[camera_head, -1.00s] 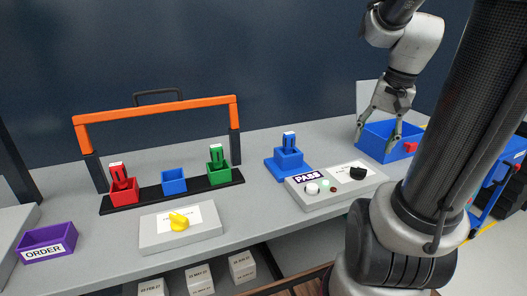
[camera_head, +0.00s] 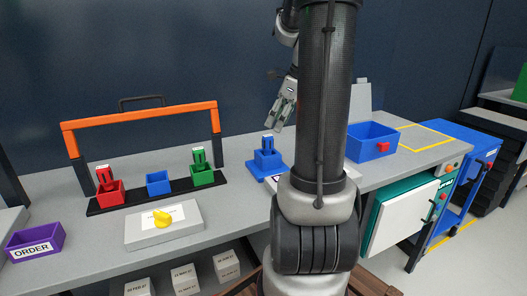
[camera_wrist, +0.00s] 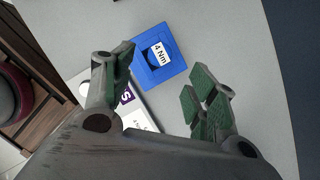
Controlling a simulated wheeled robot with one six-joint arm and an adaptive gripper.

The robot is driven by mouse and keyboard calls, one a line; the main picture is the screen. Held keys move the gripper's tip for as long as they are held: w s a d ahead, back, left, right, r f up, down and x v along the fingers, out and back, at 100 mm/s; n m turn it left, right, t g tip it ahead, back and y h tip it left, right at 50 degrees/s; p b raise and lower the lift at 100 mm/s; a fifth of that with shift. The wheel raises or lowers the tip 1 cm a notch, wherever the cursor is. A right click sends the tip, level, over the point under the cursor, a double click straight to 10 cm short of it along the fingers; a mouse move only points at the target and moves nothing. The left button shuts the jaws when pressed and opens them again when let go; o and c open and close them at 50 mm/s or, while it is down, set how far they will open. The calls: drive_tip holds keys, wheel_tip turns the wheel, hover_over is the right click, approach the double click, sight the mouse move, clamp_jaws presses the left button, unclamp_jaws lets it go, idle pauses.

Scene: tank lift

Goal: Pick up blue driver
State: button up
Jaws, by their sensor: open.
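The blue driver (camera_head: 268,144) stands upright in a blue square holder (camera_head: 268,162) on the bench, right of the orange-topped rack. In the wrist view the driver's top (camera_wrist: 158,54) carries a white "4 Nm" label, inside the holder (camera_wrist: 147,72). My gripper (camera_head: 281,113) is above and slightly right of the driver in the head view, fingers pointing down. In the wrist view my gripper (camera_wrist: 160,80) has its fingers apart and empty, with the driver beyond them. The driver is not between the fingertips.
The rack holds a red driver (camera_head: 103,176) and a green driver (camera_head: 199,159), with an empty blue holder (camera_head: 158,182) between. A blue bin (camera_head: 372,142) stands right. My arm hides most of the PASS panel.

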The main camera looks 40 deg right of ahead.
sight(268, 136)
drive_tip(key=x, duration=0.7)
drive_tip(key=shift+w+a+f, duration=0.25)
clamp_jaws()
